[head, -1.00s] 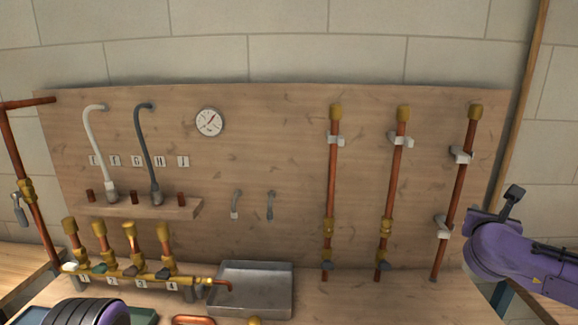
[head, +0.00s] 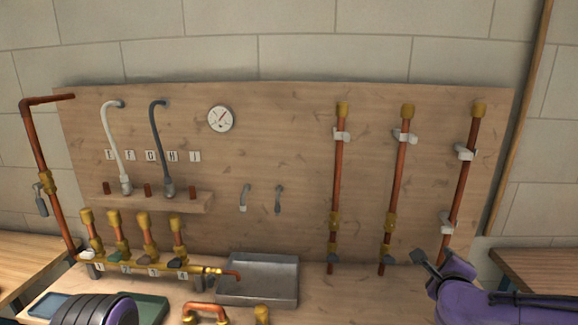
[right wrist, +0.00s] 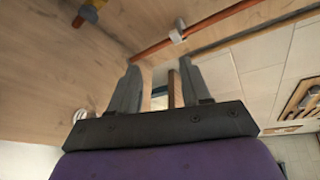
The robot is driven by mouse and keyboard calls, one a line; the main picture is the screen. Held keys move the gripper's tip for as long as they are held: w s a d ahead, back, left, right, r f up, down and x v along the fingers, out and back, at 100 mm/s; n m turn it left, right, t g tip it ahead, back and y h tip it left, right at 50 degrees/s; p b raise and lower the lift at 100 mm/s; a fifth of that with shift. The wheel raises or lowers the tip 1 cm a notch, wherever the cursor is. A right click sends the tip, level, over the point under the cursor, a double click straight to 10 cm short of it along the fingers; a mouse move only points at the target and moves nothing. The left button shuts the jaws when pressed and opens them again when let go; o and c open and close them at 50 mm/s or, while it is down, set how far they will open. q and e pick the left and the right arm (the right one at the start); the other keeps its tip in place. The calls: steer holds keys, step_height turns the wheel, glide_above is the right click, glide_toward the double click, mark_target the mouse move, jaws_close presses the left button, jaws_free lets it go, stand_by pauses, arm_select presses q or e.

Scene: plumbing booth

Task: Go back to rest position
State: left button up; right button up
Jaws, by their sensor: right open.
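My right gripper (head: 424,264) is at the lower right of the head view, in front of the rightmost copper pipe (head: 462,170). In the right wrist view its two grey fingers (right wrist: 160,88) stand apart with nothing held between them. Part of my purple and dark left arm shows at the lower left of the head view. My left gripper itself is not seen.
A wooden board (head: 290,150) carries copper pipes, a gauge (head: 221,118) and two hoses. A brass manifold (head: 150,264) and a grey metal tray (head: 258,280) sit at its foot. A bent copper pipe (head: 205,308) is near the front edge. A wooden surface (head: 540,275) lies at the right.

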steer(key=s+a+f+n+g+y, duration=0.1)
steer(key=s+a+f+n+g, duration=0.1)
steer(key=s+f+n, duration=0.45)
steer(key=s+a+f+n+g+y, duration=0.1)
steer(key=s+a+f+n, duration=0.15)
steer(key=f, duration=0.75)
steer(key=s+a+f+n+g+y, duration=0.1)
steer(key=s+a+f+n+g, duration=0.15)
steer(key=s+f+n, duration=0.4)
steer(key=s+f+n+g, duration=0.2)
steer(key=s+f, duration=0.5)
steer(key=s, duration=0.3)
steer(key=s+d+f+n+g+b, duration=0.1)
steer(key=s+f+n+g, duration=0.2)
steer(key=s+f, duration=0.4)
steer(key=s, duration=0.4)
steer(key=shift+d+f, duration=0.15)
steer(key=shift+f, duration=0.05)
steer(key=shift+w, duration=0.1)
